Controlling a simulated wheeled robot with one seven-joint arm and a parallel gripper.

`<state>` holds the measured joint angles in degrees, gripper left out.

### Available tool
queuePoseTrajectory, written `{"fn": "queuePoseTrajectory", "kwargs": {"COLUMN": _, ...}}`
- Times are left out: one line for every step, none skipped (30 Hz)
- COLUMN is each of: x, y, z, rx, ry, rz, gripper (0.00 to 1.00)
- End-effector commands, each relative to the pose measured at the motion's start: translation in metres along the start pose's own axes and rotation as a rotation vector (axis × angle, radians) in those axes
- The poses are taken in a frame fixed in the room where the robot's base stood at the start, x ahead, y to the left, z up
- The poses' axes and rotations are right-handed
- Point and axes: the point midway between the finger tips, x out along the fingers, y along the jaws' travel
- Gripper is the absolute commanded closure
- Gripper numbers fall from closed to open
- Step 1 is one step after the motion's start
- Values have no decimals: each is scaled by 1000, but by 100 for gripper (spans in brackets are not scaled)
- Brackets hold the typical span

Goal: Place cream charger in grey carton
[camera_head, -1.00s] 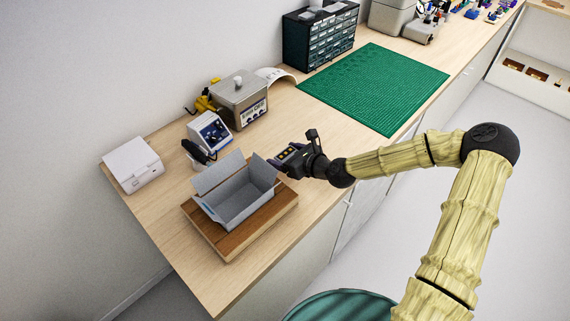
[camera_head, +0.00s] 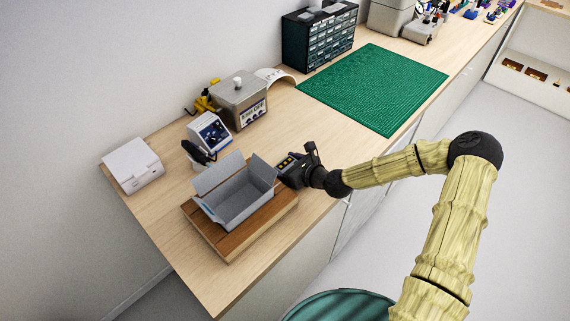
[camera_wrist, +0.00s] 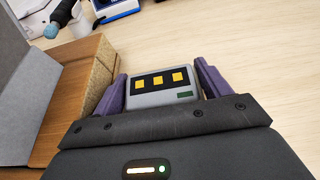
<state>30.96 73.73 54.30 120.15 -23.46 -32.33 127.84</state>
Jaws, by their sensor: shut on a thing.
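The grey carton (camera_head: 236,202) stands open, flaps up, on a brown wooden board in the head view. One grey wall or flap (camera_wrist: 25,85) fills the left of the wrist view. My gripper (camera_head: 288,168) is low over the bench, just right of the carton. In the wrist view its purple fingers (camera_wrist: 162,92) are shut on a boxy device (camera_wrist: 160,98). The device looks grey rather than cream, with a dark panel of three yellow squares and a small green window. I see no clearly cream charger. The carton's far inside corners are partly hidden by its flaps.
The wooden board (camera_head: 268,222) raises the carton above the bench. A white box (camera_head: 132,165), a blue-and-white device (camera_head: 210,132) and a metal tank (camera_head: 240,103) stand behind it. A green mat (camera_head: 375,88) lies to the right. Bare bench lies between tank and gripper.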

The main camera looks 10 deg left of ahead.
Motion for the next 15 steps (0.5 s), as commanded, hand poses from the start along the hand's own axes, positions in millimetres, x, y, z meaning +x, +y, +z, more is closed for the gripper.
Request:
{"fn": "queuePoseTrajectory", "kwargs": {"x": 0, "y": 0, "z": -1, "rx": 0, "ry": 0, "rz": 0, "gripper": 20}}
{"fn": "queuePoseTrajectory", "kwargs": {"x": 0, "y": 0, "z": -1, "rx": 0, "ry": 0, "rz": 0, "gripper": 15}}
{"fn": "queuePoseTrajectory", "kwargs": {"x": 0, "y": 0, "z": -1, "rx": 0, "ry": 0, "rz": 0, "gripper": 15}}
{"fn": "queuePoseTrajectory", "kwargs": {"x": 0, "y": 0, "z": -1, "rx": 0, "ry": 0, "rz": 0, "gripper": 15}}
{"fn": "queuePoseTrajectory", "kwargs": {"x": 0, "y": 0, "z": -1, "rx": 0, "ry": 0, "rz": 0, "gripper": 15}}
{"fn": "queuePoseTrajectory", "kwargs": {"x": 0, "y": 0, "z": -1, "rx": 0, "ry": 0, "rz": 0, "gripper": 15}}
{"fn": "queuePoseTrajectory", "kwargs": {"x": 0, "y": 0, "z": -1, "rx": 0, "ry": 0, "rz": 0, "gripper": 15}}
{"fn": "queuePoseTrajectory", "kwargs": {"x": 0, "y": 0, "z": -1, "rx": 0, "ry": 0, "rz": 0, "gripper": 15}}
{"fn": "queuePoseTrajectory", "kwargs": {"x": 0, "y": 0, "z": 0, "rx": 0, "ry": 0, "rz": 0, "gripper": 15}}
{"fn": "queuePoseTrajectory", "kwargs": {"x": 0, "y": 0, "z": 0, "rx": 0, "ry": 0, "rz": 0, "gripper": 15}}
{"fn": "queuePoseTrajectory", "kwargs": {"x": 0, "y": 0, "z": 0, "rx": 0, "ry": 0, "rz": 0, "gripper": 15}}
{"fn": "queuePoseTrajectory", "kwargs": {"x": -1, "y": 0, "z": 2, "rx": 0, "ry": 0, "rz": 0, "gripper": 15}}
{"fn": "queuePoseTrajectory", "kwargs": {"x": -1, "y": 0, "z": 3, "rx": -1, "ry": 0, "rz": 0, "gripper": 15}}
{"fn": "queuePoseTrajectory", "kwargs": {"x": -3, "y": -1, "z": 2, "rx": 1, "ry": 0, "rz": -1, "gripper": 15}}
{"fn": "queuePoseTrajectory", "kwargs": {"x": -6, "y": -1, "z": 1, "rx": 1, "ry": 0, "rz": -2, "gripper": 15}}
